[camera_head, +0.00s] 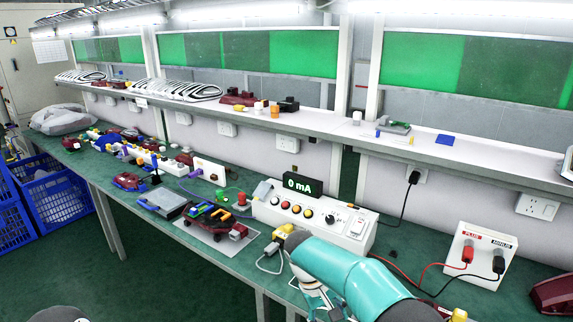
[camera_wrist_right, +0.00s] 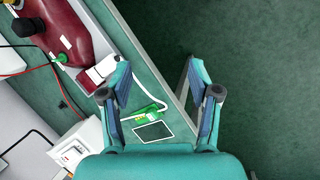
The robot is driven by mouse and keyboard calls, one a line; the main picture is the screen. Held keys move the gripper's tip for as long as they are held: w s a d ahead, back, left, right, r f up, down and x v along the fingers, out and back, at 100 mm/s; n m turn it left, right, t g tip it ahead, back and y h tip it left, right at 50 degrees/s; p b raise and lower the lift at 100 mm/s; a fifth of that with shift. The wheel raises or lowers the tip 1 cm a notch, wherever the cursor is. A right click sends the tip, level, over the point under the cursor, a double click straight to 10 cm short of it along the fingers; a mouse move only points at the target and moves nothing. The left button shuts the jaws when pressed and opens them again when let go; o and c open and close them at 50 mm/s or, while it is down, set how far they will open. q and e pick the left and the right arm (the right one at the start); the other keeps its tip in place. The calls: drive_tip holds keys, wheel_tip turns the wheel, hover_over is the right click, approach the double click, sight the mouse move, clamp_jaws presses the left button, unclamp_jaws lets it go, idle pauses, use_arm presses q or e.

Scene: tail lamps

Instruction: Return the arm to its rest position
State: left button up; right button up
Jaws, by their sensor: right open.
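My right arm (camera_head: 345,270) is teal and reaches in from the lower right, over the front edge of the green bench (camera_head: 392,243). Its fingers cannot be made out in the head view. In the right wrist view my right gripper (camera_wrist_right: 160,95) is open, with nothing between its fingertips. Its fingers straddle the bench edge, with the floor (camera_wrist_right: 270,60) on the right. A dark red lamp (camera_wrist_right: 72,32) with a white connector (camera_wrist_right: 103,70) lies at upper left, apart from the fingers. My left gripper does not show.
A control box (camera_head: 315,215) with a "0 mA" display (camera_head: 303,187) stands behind the arm. A white PLUS/MINUS box (camera_head: 478,255) with red and black leads is at right. A dark red lamp (camera_head: 553,294) lies at the right edge. Blue crates (camera_head: 55,200) stand on the floor.

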drive_tip(key=s+f+m+y, duration=0.1)
drive_tip(key=s+f+y, duration=0.2)
drive_tip(key=s+f, duration=0.45)
drive_tip(key=s+f+y, duration=0.3)
drive_tip(key=s+f, duration=0.2)
drive_tip(key=f, duration=0.6)
drive_tip(key=s+d+f+m+y, duration=0.1)
drive_tip(key=s+m, duration=0.1)
drive_tip(key=s, duration=0.5)
drive_tip(key=s+d+f+m+t, duration=0.1)
drive_tip(key=s+m, duration=0.2)
drive_tip(key=s, duration=0.5)
drive_tip(key=shift+f+t+y, duration=0.3)
drive_tip(key=shift+y, duration=0.1)
idle(2.0)
